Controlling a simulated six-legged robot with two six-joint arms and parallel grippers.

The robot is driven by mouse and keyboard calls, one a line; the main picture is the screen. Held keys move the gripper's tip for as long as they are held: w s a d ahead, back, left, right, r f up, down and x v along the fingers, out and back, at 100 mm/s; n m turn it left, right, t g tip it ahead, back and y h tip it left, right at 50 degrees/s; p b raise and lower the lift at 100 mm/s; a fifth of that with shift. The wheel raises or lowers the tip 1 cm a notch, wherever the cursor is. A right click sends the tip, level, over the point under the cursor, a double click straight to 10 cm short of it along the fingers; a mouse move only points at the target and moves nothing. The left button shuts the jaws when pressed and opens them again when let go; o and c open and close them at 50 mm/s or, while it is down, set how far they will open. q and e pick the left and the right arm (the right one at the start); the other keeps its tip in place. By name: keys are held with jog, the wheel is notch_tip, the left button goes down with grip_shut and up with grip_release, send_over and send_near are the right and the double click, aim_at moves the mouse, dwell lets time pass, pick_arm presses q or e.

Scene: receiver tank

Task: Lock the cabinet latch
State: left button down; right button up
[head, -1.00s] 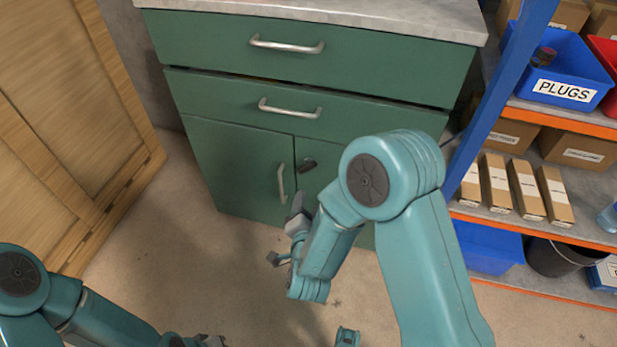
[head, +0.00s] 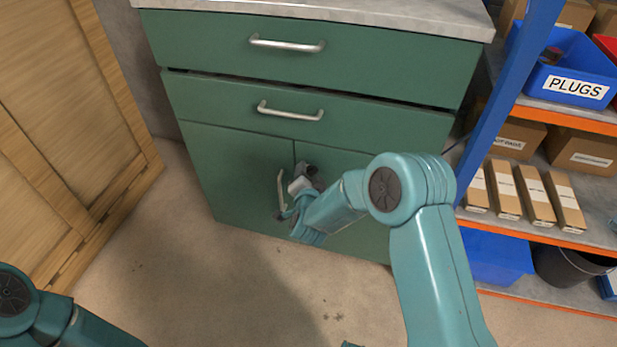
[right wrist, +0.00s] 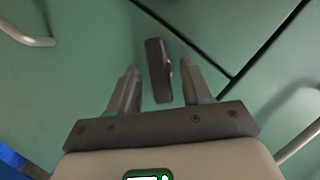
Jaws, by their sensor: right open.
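The green cabinet (head: 230,155) has a dark latch on its lower doors. In the right wrist view the latch (right wrist: 158,72) is a dark, narrow bar, slightly tilted, lying between my two fingers with a gap on each side. My right gripper (head: 302,180) is at the cabinet's lower doors, beside the left door's silver handle (head: 281,190). It is open, its fingers (right wrist: 159,66) on either side of the latch, not closed on it. In the head view the gripper largely hides the latch. My left gripper is out of view.
Two closed-looking drawers with silver handles (head: 290,111) sit above the doors. A shelf unit with a blue post (head: 500,110), boxes and a blue PLUGS bin (head: 560,65) stands at right. A wooden panel (head: 75,120) stands at left. Floor (head: 200,280) before the cabinet is clear.

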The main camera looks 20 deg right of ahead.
jog(key=shift+c, duration=0.3)
grip_shut()
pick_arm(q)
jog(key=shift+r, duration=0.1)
pick_arm(e)
jog(key=p, duration=0.1)
jog(key=n+p, duration=0.1)
jog(key=shift+w+r+n+g+p, duration=0.1)
jog(key=shift+r+n+g+p, duration=0.2)
jog(key=shift+g, duration=0.1)
pick_arm(q)
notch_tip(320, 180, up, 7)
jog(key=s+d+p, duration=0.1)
jog(key=p, duration=0.4)
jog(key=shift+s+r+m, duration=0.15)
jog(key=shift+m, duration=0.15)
pick_arm(e)
jog(key=shift+w+a+f+n+g+h, duration=0.15)
jog(key=shift+n+g+h, duration=0.45)
jog(key=shift+n, duration=0.5)
jog(key=shift+s+a+f+n+g+h, duration=0.1)
jog(key=shift+n+g+h, duration=0.3)
jog(key=shift+n+h, duration=0.55)
pick_arm(q)
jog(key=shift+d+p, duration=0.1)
jog(key=shift+p, duration=0.2)
pick_arm(e)
jog(key=shift+n, duration=0.25)
